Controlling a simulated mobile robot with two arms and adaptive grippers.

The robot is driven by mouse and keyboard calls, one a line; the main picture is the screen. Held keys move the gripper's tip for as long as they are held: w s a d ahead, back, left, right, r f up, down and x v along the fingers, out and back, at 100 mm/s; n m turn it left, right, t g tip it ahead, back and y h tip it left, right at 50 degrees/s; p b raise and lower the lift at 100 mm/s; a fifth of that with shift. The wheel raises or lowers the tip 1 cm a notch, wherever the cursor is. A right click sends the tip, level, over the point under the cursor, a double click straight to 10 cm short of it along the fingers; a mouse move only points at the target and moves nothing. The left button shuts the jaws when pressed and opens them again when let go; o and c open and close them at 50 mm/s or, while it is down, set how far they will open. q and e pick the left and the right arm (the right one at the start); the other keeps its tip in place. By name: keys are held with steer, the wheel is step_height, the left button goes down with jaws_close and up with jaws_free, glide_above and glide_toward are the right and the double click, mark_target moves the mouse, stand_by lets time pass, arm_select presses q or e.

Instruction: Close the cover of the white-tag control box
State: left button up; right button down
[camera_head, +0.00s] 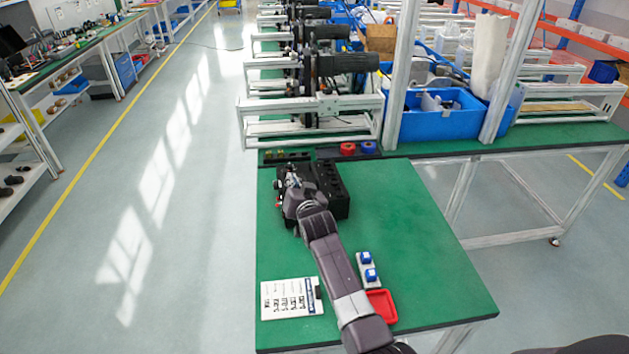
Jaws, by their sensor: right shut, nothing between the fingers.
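A black box (331,189) stands on the green table top (407,232), near its far end. It is the likeliest control box in view, but I cannot make out a white tag on it or tell how its cover stands. My right arm reaches up from the bottom of the picture. My right gripper (288,181) is at the left part of the black box and hides that part. The gripper is shut with nothing held; I cannot tell if it touches the box. My left gripper is not in view.
A white printed card (291,299) lies left of my arm. Blue-and-white parts (367,268) and a red tray (387,298) lie right of it. A red round part (347,148) and a blue bin (435,123) are beyond. The table's right part is clear.

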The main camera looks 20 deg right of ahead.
steer(key=r, duration=0.1)
steer(key=r+p, duration=0.2)
steer(key=shift+s+d+r, duration=0.25)
steer(key=shift+d+r, duration=0.1)
steer(key=shift+d, duration=0.05)
arm_select(q)
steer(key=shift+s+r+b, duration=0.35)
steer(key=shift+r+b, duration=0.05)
steer(key=shift+b, duration=0.5)
arm_select(e)
steer(key=v, duration=0.9)
steer(key=shift+s+a, duration=0.2)
steer(key=shift+s, duration=0.15)
